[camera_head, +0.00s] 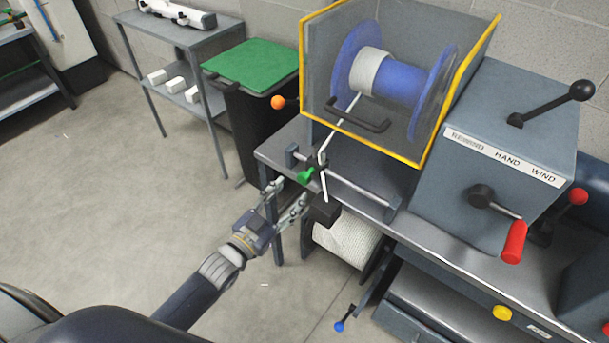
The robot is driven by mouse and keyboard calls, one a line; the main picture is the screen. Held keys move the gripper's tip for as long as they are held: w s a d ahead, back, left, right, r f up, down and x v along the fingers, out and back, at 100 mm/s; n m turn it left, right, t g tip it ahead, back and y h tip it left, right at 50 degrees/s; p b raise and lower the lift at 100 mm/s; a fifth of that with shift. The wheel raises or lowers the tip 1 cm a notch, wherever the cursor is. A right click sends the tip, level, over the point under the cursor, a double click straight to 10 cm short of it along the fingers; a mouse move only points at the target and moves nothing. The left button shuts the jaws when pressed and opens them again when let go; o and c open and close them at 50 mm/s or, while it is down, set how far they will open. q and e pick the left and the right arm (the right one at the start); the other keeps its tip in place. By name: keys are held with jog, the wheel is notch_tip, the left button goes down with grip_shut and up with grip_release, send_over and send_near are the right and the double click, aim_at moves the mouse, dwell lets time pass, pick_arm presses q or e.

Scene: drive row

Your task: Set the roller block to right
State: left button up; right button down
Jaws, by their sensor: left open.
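The roller block (319,163) is a small dark block on a grey guide rail (362,193) in front of the spool guard. It sits near the rail's left end and has a green knob (305,176) on its front. A white strand runs from the spool (400,80) down past the block to a dark piece below. My left gripper (290,192) is open, its fingers just short of the green knob. I cannot tell whether a fingertip touches it. My right gripper is not in view.
A yellow-edged guard (385,148) surrounds the spool. A grey machine box (505,150) with a black lever (553,105) and red-handled crank (513,242) stands at right. A green-lidded bin (252,65) stands behind. A white roll (347,238) hangs below the bench. The floor at left is clear.

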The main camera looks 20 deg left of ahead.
aim_at(302, 181)
pick_arm(q)
jog(key=x, duration=0.6)
jog(key=shift+d, duration=0.1)
jog(key=shift+w+d, duration=0.15)
jog(key=shift+w, duration=0.55)
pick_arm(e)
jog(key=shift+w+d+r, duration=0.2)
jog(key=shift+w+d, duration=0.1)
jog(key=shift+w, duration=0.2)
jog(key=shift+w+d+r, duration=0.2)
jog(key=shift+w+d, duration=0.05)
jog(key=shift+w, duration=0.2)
pick_arm(q)
jog(key=shift+c, duration=0.3)
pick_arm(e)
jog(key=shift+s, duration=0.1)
